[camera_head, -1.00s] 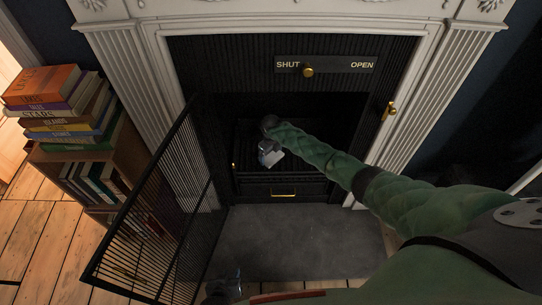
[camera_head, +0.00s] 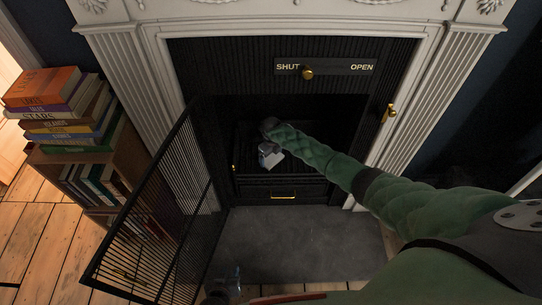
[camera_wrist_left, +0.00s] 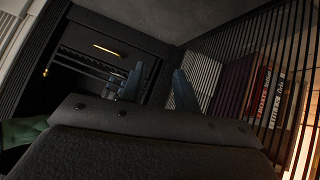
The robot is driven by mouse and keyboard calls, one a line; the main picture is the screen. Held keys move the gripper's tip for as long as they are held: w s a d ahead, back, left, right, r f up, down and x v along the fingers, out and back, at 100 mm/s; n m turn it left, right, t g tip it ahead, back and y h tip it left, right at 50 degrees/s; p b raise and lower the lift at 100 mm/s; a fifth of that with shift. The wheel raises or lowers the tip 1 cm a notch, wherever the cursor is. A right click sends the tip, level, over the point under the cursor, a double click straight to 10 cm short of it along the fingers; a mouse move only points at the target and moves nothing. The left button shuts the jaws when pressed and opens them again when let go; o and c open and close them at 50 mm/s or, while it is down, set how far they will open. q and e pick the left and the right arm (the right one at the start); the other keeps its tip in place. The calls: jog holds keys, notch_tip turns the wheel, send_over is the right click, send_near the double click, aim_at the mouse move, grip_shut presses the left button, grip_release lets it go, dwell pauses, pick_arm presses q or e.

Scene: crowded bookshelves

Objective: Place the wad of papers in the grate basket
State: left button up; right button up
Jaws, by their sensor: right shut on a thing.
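The wad of papers (camera_head: 271,158) is a small whitish lump in the fireplace opening in the head view. My right gripper (camera_head: 267,147) is shut on it, with the green arm reaching in from the right. The black grate basket (camera_head: 255,182) is around and below it, dark and hard to make out; I cannot tell whether the wad touches it. The grate's bars (camera_wrist_left: 80,62) also show in the left wrist view. My left gripper (camera_head: 226,286) is low at the front in the head view. In the left wrist view its two fingers (camera_wrist_left: 159,88) are apart with nothing between them.
The black mesh fire screen (camera_head: 150,215) stands swung out at the left of the opening. A bookcase with stacked books (camera_head: 60,115) is beyond it. A SHUT/OPEN slider (camera_head: 308,71) is above the opening. The grey hearth (camera_head: 290,240) is clear.

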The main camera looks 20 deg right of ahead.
aim_at(271, 157)
jog(key=o, duration=0.6)
jog(key=shift+o, duration=0.2)
notch_tip(271, 157, up, 3)
jog(key=shift+d+r+p, duration=0.1)
jog(key=shift+r+p, duration=0.05)
jog(key=shift+p, duration=0.25)
pick_arm(q)
jog(key=shift+s+a+f+g+p, duration=0.1)
jog(key=shift+s+f+g+p, duration=0.1)
jog(key=shift+s+f+g, duration=0.35)
jog(key=shift+s+a+f+g+p, duration=0.15)
jog(key=shift+s+f, duration=0.15)
jog(key=shift+s, duration=0.55)
pick_arm(e)
notch_tip(271, 157, up, 9)
pick_arm(q)
jog(key=shift+d, duration=0.1)
